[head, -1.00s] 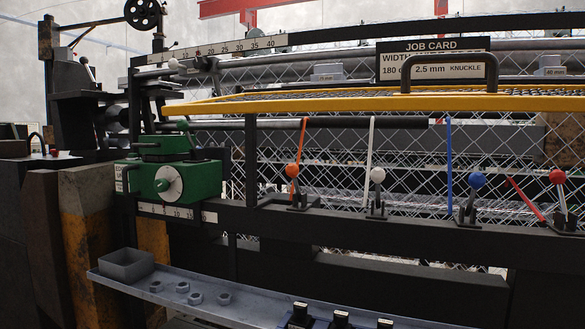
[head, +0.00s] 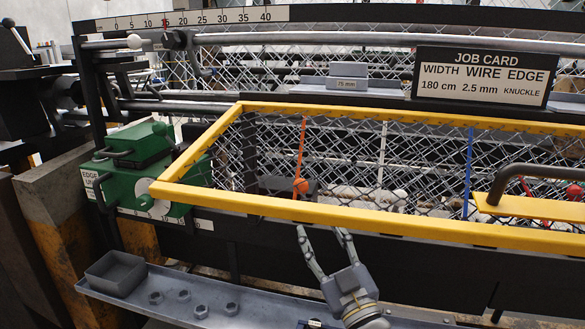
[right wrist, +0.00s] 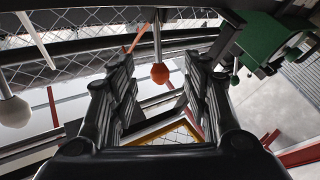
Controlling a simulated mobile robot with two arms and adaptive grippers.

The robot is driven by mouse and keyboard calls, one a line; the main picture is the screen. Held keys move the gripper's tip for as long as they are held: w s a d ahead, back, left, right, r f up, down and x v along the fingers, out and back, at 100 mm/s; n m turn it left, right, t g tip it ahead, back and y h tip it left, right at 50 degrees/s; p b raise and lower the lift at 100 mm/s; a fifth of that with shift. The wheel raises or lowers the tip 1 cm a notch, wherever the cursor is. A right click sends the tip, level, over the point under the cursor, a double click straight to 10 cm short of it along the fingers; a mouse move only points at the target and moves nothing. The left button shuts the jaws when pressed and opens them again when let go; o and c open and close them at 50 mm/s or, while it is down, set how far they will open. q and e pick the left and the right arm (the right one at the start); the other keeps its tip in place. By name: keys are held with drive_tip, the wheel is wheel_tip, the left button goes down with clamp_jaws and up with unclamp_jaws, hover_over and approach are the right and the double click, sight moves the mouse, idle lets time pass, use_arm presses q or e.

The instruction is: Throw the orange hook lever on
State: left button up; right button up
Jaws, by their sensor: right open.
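The orange hook lever's round knob (head: 301,186) shows through the mesh behind the yellow frame's front bar. In the right wrist view the orange knob (right wrist: 159,73) hangs from a grey stem, between and beyond my fingers. An orange strip (head: 303,145) rises above the knob in the head view. My right gripper (head: 321,231) is open and empty, just below the yellow front bar and slightly right of the knob. It appears apart from the knob. Much of the lever's base is hidden. My left gripper is not in view.
The yellow mesh guard (head: 330,208) spans the front, with a dark handle (head: 535,171) at right. A white knob (right wrist: 14,110) is left of the orange one in the wrist view. A green unit (head: 140,165) and a grey tray (head: 235,297) with nuts lie left and below.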

drive_tip(key=x, duration=0.5)
drive_tip(key=r+x, duration=0.1)
drive_tip(key=x, duration=0.5)
drive_tip(key=shift+s+b, duration=0.25)
drive_tip(key=shift+b, duration=0.1)
drive_tip(key=shift+c, duration=0.2)
clamp_jaws()
